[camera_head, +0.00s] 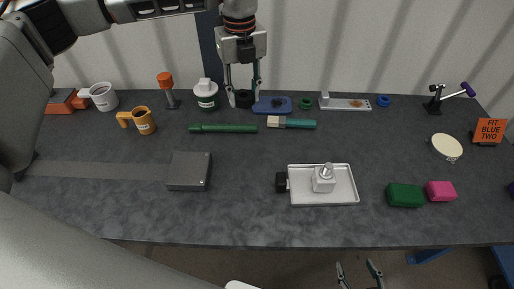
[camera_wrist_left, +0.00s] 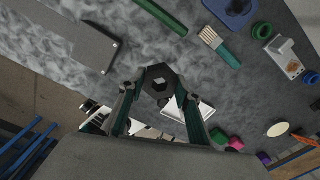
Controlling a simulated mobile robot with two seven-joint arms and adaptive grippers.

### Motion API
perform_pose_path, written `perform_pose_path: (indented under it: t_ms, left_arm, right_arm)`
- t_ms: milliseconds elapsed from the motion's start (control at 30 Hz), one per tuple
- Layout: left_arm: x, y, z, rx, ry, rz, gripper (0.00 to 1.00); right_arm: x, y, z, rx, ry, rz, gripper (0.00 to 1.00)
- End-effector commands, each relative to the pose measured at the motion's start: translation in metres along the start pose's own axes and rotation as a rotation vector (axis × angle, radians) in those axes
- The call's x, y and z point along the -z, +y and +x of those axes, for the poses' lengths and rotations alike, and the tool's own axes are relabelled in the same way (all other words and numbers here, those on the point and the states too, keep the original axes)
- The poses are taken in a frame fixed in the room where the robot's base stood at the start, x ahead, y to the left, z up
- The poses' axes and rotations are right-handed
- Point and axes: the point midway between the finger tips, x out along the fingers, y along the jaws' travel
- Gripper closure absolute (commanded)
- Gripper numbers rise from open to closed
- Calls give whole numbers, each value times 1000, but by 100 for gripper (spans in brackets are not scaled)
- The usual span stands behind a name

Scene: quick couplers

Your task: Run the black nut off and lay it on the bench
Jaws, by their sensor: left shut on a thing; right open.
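My left gripper (camera_head: 243,92) points down and is shut on the black nut (camera_wrist_left: 160,84), a dark hexagonal ring with a hole. The nut sits between the fingertips and also shows as a dark piece in the head view (camera_head: 243,98). It appears held above the bench (camera_head: 240,225), clear of the fitting. A pale fitting (camera_head: 323,182) with a short stub on top stands on a white tray (camera_head: 345,198). My right gripper (camera_head: 360,273) is open and empty at the bottom edge of the head view, in front of the bench.
A grey box (camera_head: 188,171) stands left of the tray, with bare bench between. Green (camera_head: 405,195) and pink (camera_head: 441,191) blocks lie to the right. A green rod (camera_head: 223,128) and brush (camera_head: 292,123) lie behind. Mugs and small items line the back.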

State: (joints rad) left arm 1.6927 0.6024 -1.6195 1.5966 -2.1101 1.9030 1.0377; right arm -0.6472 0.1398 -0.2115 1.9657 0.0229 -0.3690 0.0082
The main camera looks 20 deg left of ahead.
Motion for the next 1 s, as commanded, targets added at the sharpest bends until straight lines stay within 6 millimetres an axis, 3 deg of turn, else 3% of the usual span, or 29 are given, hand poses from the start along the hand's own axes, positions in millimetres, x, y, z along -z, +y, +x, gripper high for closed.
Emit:
perform_pose_path:
  t_ms: [200,333,800,1000]
  left_arm:
    - [-2,-4,-5,2,-2,-169,93]
    - [-2,-5,8,0,1,-195,93]
    - [-1,-4,119,-1,2,-193,93]
    - [-2,-4,148,0,0,-194,93]
  right_arm:
    - [1,-1,-1,2,-1,3,47]
    - [0,-1,-1,1,-2,3,47]
    - [-3,0,2,-1,0,-3,47]
    - [-4,0,3,-2,0,-5,47]
